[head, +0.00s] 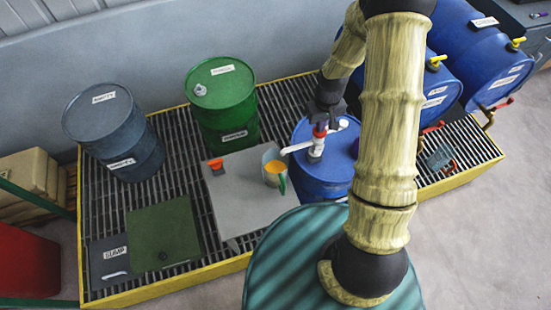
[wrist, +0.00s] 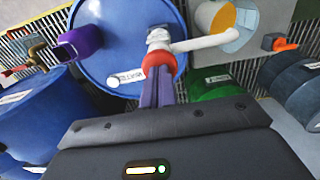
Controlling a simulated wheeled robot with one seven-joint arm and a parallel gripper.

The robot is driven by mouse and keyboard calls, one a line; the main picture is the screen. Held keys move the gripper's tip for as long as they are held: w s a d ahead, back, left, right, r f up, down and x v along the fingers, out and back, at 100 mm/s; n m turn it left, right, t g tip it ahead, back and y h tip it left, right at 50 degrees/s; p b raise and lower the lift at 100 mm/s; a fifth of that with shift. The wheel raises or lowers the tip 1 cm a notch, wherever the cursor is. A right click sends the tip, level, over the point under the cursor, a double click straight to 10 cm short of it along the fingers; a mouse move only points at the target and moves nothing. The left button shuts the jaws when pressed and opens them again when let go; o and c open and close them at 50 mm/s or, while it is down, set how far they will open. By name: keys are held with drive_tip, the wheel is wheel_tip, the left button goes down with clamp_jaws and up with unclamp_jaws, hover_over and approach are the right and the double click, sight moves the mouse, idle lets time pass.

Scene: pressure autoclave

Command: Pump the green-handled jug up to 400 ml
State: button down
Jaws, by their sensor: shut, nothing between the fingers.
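The jug (head: 275,172) stands on a grey plate, its green handle toward the front, with orange liquid inside; its level mark is unreadable. In the wrist view the jug (wrist: 222,22) is at the top right. A hand pump (head: 316,146) with a red top and white spout stands on a blue drum (head: 328,188); the spout reaches left toward the jug's mouth. In the wrist view the red pump top (wrist: 166,61) is directly ahead of my gripper (wrist: 160,78). My gripper is shut and empty, its purple fingers at the red top; I cannot tell if they press it.
A green drum (head: 221,110) and a grey drum (head: 118,140) stand behind on the yellow-edged grating. An orange cup-like piece (head: 215,164) is left of the jug. Blue drums with yellow taps (head: 438,60) lie at the right.

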drive_tip(key=shift+r+p, duration=0.8)
drive_tip(key=shift+r, duration=0.5)
wheel_tip(320, 180, up, 6)
drive_tip(key=p, duration=0.4)
idle(0.5)
drive_tip(key=s+r+m+t+b, duration=0.1)
drive_tip(key=s+r+b, duration=0.2)
drive_tip(key=s, duration=0.4)
drive_tip(key=s+r+m+t+b, duration=0.1)
drive_tip(key=s+r+m+b, duration=0.1)
drive_tip(key=s+b, duration=0.4)
drive_tip(key=shift+s+r+m+t, duration=0.3)
drive_tip(key=shift+s+r, duration=0.4)
drive_tip(key=shift+r, duration=0.15)
